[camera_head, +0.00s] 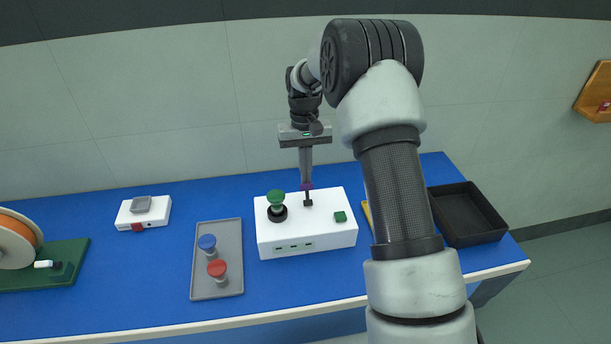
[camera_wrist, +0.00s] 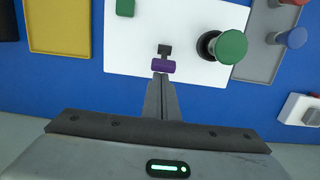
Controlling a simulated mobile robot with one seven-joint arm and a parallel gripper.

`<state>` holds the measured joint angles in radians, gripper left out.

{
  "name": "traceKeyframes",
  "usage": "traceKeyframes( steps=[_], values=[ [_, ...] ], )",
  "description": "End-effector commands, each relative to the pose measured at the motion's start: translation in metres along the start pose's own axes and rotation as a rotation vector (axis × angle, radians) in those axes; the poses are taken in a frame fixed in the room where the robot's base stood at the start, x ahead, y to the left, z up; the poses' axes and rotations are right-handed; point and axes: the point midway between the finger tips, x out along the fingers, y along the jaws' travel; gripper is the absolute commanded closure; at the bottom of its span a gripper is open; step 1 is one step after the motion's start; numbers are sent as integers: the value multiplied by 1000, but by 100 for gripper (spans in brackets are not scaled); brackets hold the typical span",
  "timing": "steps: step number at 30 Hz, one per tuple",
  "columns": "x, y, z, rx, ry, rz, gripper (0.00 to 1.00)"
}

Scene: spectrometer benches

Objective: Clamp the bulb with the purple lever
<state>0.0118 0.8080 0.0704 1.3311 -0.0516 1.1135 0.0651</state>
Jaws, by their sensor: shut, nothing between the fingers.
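The white spectrometer box (camera_head: 310,240) stands on the blue bench. A green-topped bulb (camera_head: 276,200) sits upright in a black round socket on its left part; it also shows in the wrist view (camera_wrist: 230,46). The lever with a purple tip (camera_head: 307,186) rises from a small black base right of the bulb; the purple tip also shows in the wrist view (camera_wrist: 163,67). My gripper (camera_head: 306,180) is shut and empty, with its fingertips (camera_wrist: 161,78) right at the purple tip. I cannot tell whether they touch it.
A grey tray (camera_head: 233,270) left of the box holds a blue-topped bulb (camera_head: 208,243) and a red-topped bulb (camera_head: 217,270). A green button (camera_head: 340,216) is on the box. A black bin (camera_head: 440,220) and yellow tray (camera_wrist: 58,40) lie right. A small white device (camera_head: 124,217) stands farther left.

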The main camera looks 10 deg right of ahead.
Motion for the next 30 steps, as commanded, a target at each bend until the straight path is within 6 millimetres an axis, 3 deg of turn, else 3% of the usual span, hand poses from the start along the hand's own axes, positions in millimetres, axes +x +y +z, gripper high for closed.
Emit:
traceKeyframes(
  steps=[11,30],
  values=[
    [0,0,5,0,143,0,100],
    [-1,0,48,-1,723,0,100]
  ],
)
